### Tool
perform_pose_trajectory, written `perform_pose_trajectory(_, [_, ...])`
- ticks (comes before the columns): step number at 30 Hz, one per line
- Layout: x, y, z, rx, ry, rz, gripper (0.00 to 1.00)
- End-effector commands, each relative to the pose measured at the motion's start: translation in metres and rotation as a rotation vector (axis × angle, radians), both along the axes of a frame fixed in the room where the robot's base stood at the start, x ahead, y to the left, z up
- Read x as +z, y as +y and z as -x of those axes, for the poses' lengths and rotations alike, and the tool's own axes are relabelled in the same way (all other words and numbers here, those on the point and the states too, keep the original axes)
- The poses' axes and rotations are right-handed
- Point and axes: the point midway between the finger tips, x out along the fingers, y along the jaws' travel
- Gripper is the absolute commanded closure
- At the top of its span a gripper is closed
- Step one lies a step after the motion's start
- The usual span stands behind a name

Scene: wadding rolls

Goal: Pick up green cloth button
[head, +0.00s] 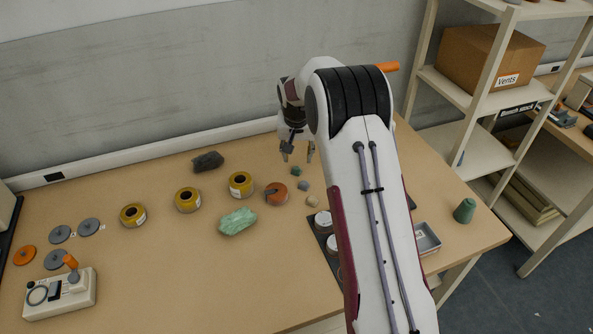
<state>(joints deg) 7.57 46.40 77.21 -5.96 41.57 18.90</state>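A small dark green piece (296,171), which may be the green cloth button, lies on the wooden table (160,290) near the wall. It is too small for me to make out its surface. My gripper (298,153) hangs over the back of the table, pointing down. Its two fingers are apart, with nothing visible between them. The green piece appears just below the fingertips in the picture; I cannot tell the height gap. A grey-blue piece (303,186) and a beige piece (312,202) lie in front of it.
An orange-brown round tin (276,200) stands close by on the left. A crumpled pale green bundle (238,223), several yellow rolls (187,208) and a dark lump (207,161) lie further left. A dark tray (325,248) with white-lidded jars is partly hidden behind my arm.

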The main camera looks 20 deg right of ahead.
Motion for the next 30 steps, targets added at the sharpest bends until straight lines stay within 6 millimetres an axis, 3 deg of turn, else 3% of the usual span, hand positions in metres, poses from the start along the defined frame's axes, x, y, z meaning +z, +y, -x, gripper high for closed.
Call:
perform_pose_trajectory(14, [-0.006, 0.000, -0.001, 0.000, 0.000, 0.000, 0.61])
perform_pose_trajectory(30, [-0.053, 0.000, -0.007, 0.000, 0.000, 0.000, 0.61])
